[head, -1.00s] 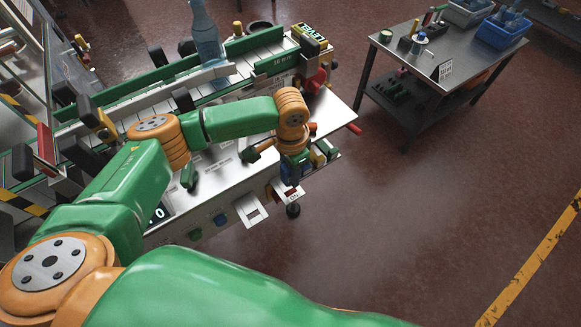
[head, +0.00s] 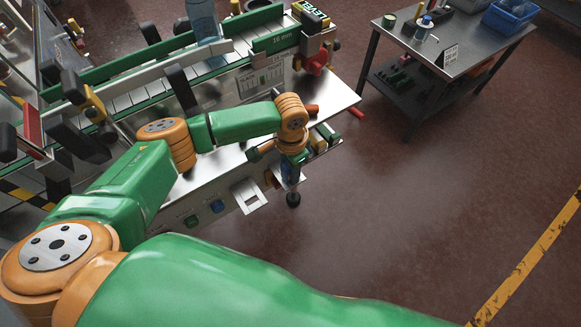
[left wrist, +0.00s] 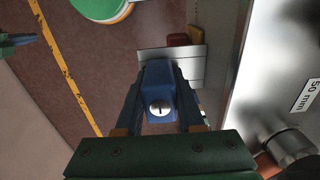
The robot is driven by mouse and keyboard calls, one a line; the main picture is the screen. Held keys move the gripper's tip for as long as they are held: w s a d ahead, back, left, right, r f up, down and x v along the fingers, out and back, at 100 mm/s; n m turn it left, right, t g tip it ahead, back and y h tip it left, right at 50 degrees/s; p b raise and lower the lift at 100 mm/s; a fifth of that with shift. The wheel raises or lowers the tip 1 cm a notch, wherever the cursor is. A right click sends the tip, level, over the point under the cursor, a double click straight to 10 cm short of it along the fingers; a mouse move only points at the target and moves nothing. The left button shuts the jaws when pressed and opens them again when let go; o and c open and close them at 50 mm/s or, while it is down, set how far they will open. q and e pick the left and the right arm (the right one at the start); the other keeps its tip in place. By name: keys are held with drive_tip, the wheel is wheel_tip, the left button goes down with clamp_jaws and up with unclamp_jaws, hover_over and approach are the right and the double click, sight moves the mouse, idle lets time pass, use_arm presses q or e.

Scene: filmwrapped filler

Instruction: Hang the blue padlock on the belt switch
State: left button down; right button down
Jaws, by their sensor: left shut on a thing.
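The blue padlock (left wrist: 158,78) shows in the left wrist view with its round metal keyhole face toward the camera. My left gripper (left wrist: 160,90) is shut on it, one finger on each side. Its shackle is hidden. In the head view, my left gripper (head: 290,170) is at the front edge of the machine, with a little blue visible between the fingers.
A pale plate (left wrist: 172,64) with red and yellow pieces lies beyond the padlock. A square-holed white bracket (head: 249,196) juts from the machine front, near a blue button (head: 218,206). A side table (head: 455,60) stands at the back right. The floor between is clear.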

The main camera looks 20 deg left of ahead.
use_arm(q)
drive_tip(key=shift+s+f, duration=0.1)
drive_tip(key=shift+f, duration=0.15)
idle(0.7)
drive_tip(key=shift+c, duration=2.2)
unclamp_jaws()
drive_tip(key=shift+a+f, duration=0.1)
